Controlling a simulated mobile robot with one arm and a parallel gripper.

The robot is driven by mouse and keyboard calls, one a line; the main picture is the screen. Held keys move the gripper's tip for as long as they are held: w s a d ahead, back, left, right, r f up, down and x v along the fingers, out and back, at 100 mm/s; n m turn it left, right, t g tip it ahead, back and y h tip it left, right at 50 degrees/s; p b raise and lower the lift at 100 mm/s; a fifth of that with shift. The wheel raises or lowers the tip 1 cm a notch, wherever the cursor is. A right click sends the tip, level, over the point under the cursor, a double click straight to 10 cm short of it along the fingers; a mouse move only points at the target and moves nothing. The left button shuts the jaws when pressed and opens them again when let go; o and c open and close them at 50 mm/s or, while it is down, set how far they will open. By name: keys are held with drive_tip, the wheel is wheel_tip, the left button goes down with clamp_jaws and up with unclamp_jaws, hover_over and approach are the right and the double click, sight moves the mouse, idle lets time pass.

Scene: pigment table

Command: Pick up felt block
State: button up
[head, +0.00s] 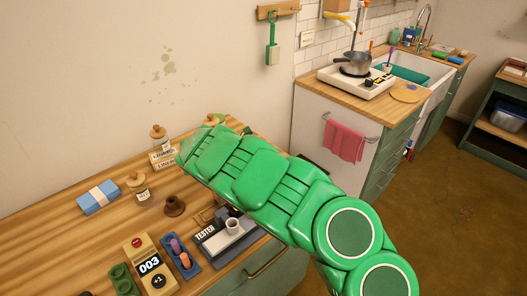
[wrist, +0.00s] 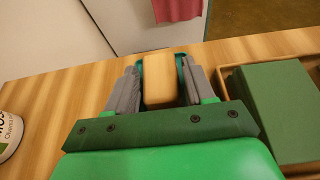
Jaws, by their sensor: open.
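In the wrist view, my gripper (wrist: 161,85) is open, with its grey ridged fingers on either side of a tan block (wrist: 159,82). This block has rounded edges and sits between the fingers near the table's far edge. It may be the felt block; no felt face can be made out. Only narrow gaps show between block and fingers, and I cannot tell whether either finger touches it. In the head view, my green arm reaches over the table and hides the gripper and this block.
In the wrist view, a wooden tray (wrist: 225,78) with a dark green slab (wrist: 272,110) stands close at right, and a labelled jar (wrist: 9,136) at left. The head view shows a blue bundle (head: 98,198), a tester (head: 214,239) and a counter device (head: 149,264) on the wooden table (head: 50,242).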

drive_tip(key=shift+w, duration=0.1)
drive_tip(key=shift+c, duration=0.4)
drive_tip(key=shift+d+f, duration=0.1)
drive_tip(key=c, duration=0.7)
drive_tip(key=shift+o, duration=0.2)
